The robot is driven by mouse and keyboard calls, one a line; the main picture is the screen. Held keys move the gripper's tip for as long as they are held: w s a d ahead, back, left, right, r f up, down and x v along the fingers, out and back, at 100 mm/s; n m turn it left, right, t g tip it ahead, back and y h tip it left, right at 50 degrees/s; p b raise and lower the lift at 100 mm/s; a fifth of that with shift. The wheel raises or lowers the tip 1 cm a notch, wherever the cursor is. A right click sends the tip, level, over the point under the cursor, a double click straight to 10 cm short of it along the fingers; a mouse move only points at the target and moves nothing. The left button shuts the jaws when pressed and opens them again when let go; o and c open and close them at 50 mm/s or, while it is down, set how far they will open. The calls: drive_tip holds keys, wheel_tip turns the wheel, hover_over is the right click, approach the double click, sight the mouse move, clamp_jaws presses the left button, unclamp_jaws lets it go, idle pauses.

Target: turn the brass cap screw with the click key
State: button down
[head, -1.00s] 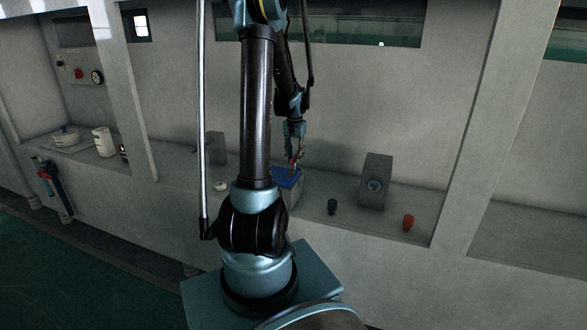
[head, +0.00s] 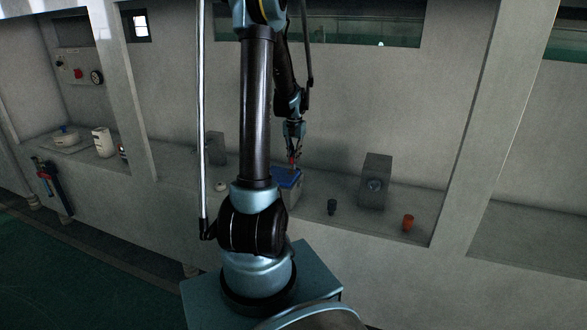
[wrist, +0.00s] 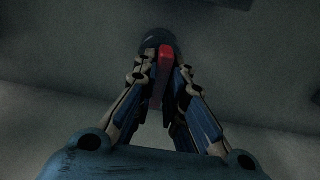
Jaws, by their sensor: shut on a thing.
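My gripper (head: 294,152) is above a block with a blue top (head: 287,177). In the wrist view, its fingers (wrist: 163,75) are shut on a narrow red thing (wrist: 165,62), likely the click key. The red thing also shows under the fingers in the head view (head: 293,161), pointing down at the blue top. I cannot tell whether it touches there. A dark round shape (wrist: 158,40) lies behind its end in the wrist view. I cannot make out the brass cap screw in either view.
Right of the block stand a small dark cup (head: 332,207), a grey block with a round fitting (head: 374,185) and an orange-red cup (head: 408,222). A white canister (head: 104,142) stands far left. Posts flank the bay. Some shelf between these things is bare.

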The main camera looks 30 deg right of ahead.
drive_tip(key=shift+r, duration=2.75)
drive_tip(key=shift+r, duration=0.1)
